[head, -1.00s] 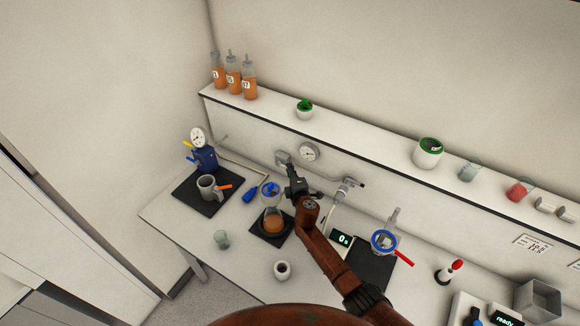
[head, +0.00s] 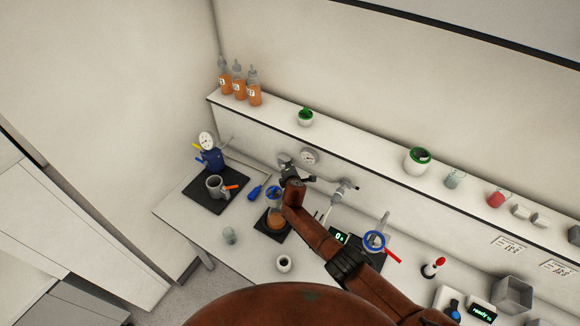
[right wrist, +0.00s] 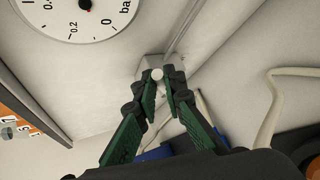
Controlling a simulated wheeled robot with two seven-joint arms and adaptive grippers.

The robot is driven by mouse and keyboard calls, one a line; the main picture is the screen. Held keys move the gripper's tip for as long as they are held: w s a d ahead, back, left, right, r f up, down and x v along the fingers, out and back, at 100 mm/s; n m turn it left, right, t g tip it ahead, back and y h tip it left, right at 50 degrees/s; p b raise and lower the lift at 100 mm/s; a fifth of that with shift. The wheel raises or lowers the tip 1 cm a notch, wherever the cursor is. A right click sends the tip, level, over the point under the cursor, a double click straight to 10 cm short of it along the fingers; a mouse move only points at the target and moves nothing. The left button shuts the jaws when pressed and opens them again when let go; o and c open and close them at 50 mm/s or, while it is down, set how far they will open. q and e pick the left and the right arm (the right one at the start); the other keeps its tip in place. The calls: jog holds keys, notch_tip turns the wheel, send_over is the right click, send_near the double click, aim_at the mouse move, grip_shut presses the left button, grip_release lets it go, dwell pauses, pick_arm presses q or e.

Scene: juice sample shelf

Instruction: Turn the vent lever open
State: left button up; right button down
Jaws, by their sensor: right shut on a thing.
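In the right wrist view the gripper (right wrist: 160,82) is shut on a pale, round-ended piece (right wrist: 157,74), which seems to be the vent lever. It stands out from a light grey block (right wrist: 152,66) on the wall. The fingers hide most of the lever, so its angle is hard to tell. The gauge face shows at the upper left of the wrist view (right wrist: 75,15). My left gripper is not in view.
A flask of orange juice (head: 274,216) stands on a dark mat below my forearm. A tap (head: 343,188) is on the wall to the right. The shelf above holds juice bottles (head: 239,82). A blue pump (head: 211,158) and grey mug (head: 215,187) are left.

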jog(key=shift+r, duration=0.1)
dwell(0.4)
jog(key=c, duration=2)
grip_release()
jog(key=shift+w, duration=0.1)
jog(key=shift+r, duration=5)
